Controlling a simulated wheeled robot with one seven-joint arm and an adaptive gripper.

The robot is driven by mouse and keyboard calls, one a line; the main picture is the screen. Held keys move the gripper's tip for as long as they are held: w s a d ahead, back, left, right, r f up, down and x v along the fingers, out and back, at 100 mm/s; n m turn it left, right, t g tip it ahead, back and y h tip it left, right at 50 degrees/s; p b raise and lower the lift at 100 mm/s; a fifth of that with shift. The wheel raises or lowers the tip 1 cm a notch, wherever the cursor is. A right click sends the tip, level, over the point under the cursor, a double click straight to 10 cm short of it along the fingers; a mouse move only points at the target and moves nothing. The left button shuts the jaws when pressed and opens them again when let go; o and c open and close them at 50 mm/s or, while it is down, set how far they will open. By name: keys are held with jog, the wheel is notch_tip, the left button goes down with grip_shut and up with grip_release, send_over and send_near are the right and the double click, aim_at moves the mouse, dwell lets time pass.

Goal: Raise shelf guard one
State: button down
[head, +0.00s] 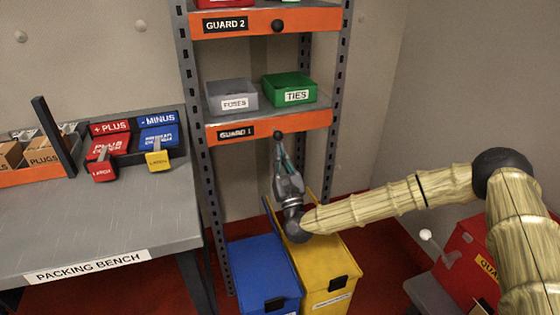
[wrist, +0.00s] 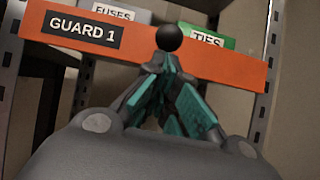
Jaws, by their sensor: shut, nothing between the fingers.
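Shelf guard one is the orange bar labelled GUARD 1 (head: 300,125) along the front of the lower shelf. It also fills the upper part of the wrist view (wrist: 220,66). A round black knob (head: 278,134) sits at the middle of the guard, and it shows in the wrist view (wrist: 169,38). My gripper (head: 279,143) points up from below with its fingertips just under the knob. In the wrist view its teal-padded fingers (wrist: 168,62) are shut, with nothing between them. Whether the fingertips touch the knob or guard I cannot tell.
A grey FUSES bin (head: 232,95) and a green TIES bin (head: 289,87) stand behind the guard. The GUARD 2 bar (head: 300,20) is above. Blue (head: 262,270) and yellow (head: 325,262) bins stand below my gripper. The packing bench (head: 150,225) is at left.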

dwell(0.3)
jog(key=shift+r+b, duration=0.3)
jog(key=shift+r, duration=3.15)
jog(key=shift+f+b, duration=0.5)
jog(key=b, duration=0.3)
send_near(279, 136)
notch_tip(279, 136, down, 3)
jog(key=shift+s+d+f, duration=0.1)
jog(key=shift+s+f, duration=0.1)
jog(key=shift+s, duration=0.25)
